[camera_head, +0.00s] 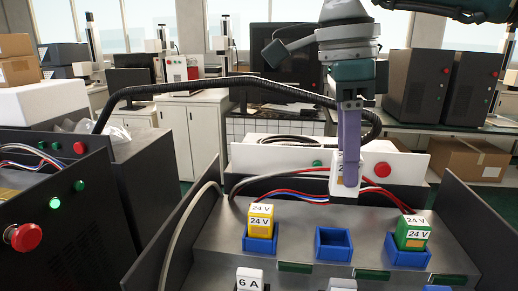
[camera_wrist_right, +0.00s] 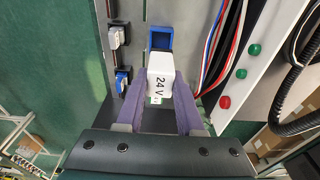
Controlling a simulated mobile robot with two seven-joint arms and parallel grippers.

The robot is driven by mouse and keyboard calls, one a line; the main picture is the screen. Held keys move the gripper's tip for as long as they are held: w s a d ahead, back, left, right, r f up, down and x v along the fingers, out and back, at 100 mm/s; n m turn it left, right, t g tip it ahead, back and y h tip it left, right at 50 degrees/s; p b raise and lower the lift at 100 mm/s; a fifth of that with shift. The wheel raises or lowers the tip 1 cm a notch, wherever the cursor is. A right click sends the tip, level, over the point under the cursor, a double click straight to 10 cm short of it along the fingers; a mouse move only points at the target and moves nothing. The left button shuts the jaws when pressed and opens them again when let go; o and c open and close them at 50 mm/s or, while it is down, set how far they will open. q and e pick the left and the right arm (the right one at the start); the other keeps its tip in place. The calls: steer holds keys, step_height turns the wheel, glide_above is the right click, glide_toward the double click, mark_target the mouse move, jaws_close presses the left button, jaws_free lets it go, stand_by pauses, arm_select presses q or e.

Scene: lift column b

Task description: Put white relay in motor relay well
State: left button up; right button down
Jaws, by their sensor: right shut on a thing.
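My right gripper (camera_head: 349,172) is shut on the white relay (camera_head: 336,186) and holds it upright above the sloped grey panel. The purple fingers partly hide the relay in the head view. In the right wrist view the white relay (camera_wrist_right: 160,78), marked 24 V, sits between the purple fingertips (camera_wrist_right: 160,90). An empty blue well (camera_head: 333,244) is on the panel below the relay, a little to its left; a blue well (camera_wrist_right: 161,38) also shows beyond the relay in the wrist view. No label naming a motor well is readable. My left gripper is not in view.
A yellow relay (camera_head: 260,220) stands in the left blue well, and a green relay (camera_head: 413,232) in the right one. White pieces, one marked 6 A (camera_head: 249,279), are at the front edge. Cables (camera_head: 290,190) and dark side walls (camera_head: 455,220) border the panel.

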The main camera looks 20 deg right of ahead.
mark_target(341, 198)
steer(key=shift+f+b, duration=2.25)
steer(key=shift+f, duration=0.65)
steer(key=shift+f, duration=0.15)
steer(key=shift+f+b, duration=1.3)
steer(key=shift+f, duration=0.3)
steer(key=shift+c, duration=2.3)
jaws_free()
steer(key=shift+r, duration=0.15)
